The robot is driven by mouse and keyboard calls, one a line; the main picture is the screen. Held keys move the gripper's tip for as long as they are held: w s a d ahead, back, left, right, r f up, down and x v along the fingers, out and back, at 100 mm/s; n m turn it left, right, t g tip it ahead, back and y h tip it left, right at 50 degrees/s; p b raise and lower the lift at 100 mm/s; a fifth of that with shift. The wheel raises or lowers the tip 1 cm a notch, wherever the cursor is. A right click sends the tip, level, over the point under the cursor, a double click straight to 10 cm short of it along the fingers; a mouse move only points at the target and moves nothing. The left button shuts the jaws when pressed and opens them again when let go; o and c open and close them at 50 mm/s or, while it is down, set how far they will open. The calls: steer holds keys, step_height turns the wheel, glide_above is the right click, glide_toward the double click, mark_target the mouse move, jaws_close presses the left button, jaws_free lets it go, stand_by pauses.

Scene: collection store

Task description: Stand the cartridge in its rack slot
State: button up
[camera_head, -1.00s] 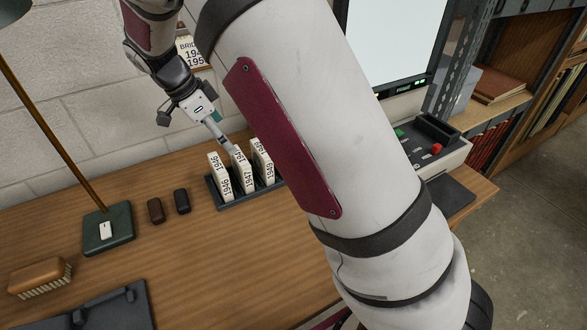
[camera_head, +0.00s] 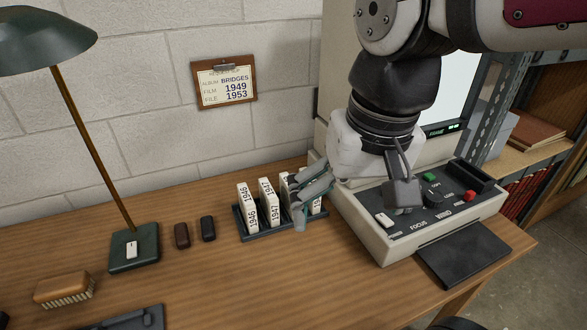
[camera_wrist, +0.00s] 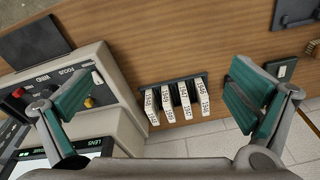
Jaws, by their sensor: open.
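A dark rack (camera_head: 268,230) stands on the wooden table and holds white, numbered cartridges. The 1946 cartridge (camera_head: 247,210) and the 1947 cartridge (camera_head: 269,203) stand upright at its left. My gripper (camera_head: 308,200) is over its right part and hides much of the cartridges there. In the wrist view the rack (camera_wrist: 205,77) holds several cartridges side by side, 1946 (camera_wrist: 203,97) at the right and 1949 (camera_wrist: 151,107) at the left. My gripper's green-padded fingers (camera_wrist: 158,85) are spread wide, one on each side of the row, with nothing between the pads. Whether the fingers touch anything is unclear.
A grey reader with knobs and buttons (camera_head: 400,240) stands close to the right of the rack. Two small dark cases (camera_head: 182,235), a lamp base (camera_head: 147,258) and a brush (camera_head: 64,290) lie to the left. A clipboard (camera_head: 225,82) hangs on the wall.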

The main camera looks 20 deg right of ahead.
steer(key=s+n, duration=0.1)
steer(key=s, duration=0.1)
steer(key=s+f+n, duration=0.1)
steer(key=s+n, duration=0.1)
steer(key=s, duration=0.1)
steer(key=shift+s+a+f+t, duration=0.2)
steer(key=shift+s+f+t, duration=0.1)
steer(key=shift+f, duration=0.1)
steer(key=shift+r, duration=0.1)
step_height(320, 180, up, 9)
steer(key=t+p, duration=0.1)
steer(key=p, duration=0.6)
steer(key=shift+t+p, duration=0.4)
steer(key=shift+w+d, duration=0.1)
stand_by(0.3)
